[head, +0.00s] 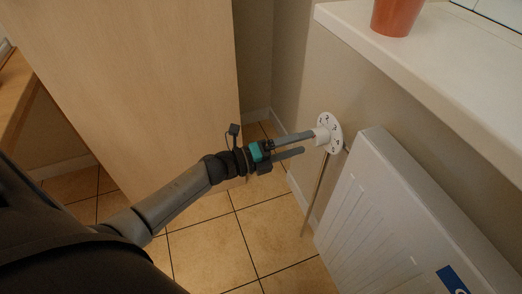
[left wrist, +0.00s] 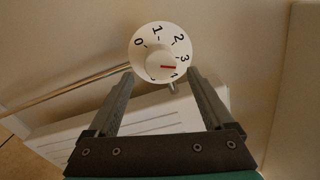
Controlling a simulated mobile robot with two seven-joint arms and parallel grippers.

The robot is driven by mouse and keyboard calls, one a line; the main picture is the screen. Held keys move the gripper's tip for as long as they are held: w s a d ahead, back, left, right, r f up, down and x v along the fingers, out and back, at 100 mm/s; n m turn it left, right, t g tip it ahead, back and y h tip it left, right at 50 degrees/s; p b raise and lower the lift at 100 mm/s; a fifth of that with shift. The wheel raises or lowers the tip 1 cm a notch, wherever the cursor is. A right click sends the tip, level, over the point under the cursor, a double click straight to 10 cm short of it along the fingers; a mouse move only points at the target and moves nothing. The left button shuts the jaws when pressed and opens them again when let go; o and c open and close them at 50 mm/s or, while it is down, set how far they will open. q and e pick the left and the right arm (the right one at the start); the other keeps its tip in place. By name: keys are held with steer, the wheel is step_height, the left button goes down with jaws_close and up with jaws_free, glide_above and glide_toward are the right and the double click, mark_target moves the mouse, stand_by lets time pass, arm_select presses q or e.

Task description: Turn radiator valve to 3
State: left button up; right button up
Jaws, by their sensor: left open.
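The radiator valve is a white round dial (head: 329,132) at the radiator's upper left corner, beside the wall. In the left wrist view the dial (left wrist: 150,35) shows black numbers 0 to 3 and a partly hidden one after 3. Its white centre knob (left wrist: 157,60) has a red pointer aimed right, just below the 3, between it and the following number. My left gripper (head: 309,142) is open, its fingers reaching toward the dial. In the wrist view the fingertips (left wrist: 162,73) lie either side of the knob; contact cannot be told. My right gripper is out of view.
The white radiator (head: 390,200) stands right of the valve, with a thin pipe (head: 317,195) running down to the tiled floor (head: 215,250). A white sill (head: 430,60) with an orange pot (head: 396,15) overhangs above. A wooden panel (head: 130,80) stands at left.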

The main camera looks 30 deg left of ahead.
arm_select(q)
steer(key=p+v, duration=0.2)
steer(key=v, duration=0.8)
steer(key=shift+s+a, duration=0.2)
steer(key=shift+s, duration=0.05)
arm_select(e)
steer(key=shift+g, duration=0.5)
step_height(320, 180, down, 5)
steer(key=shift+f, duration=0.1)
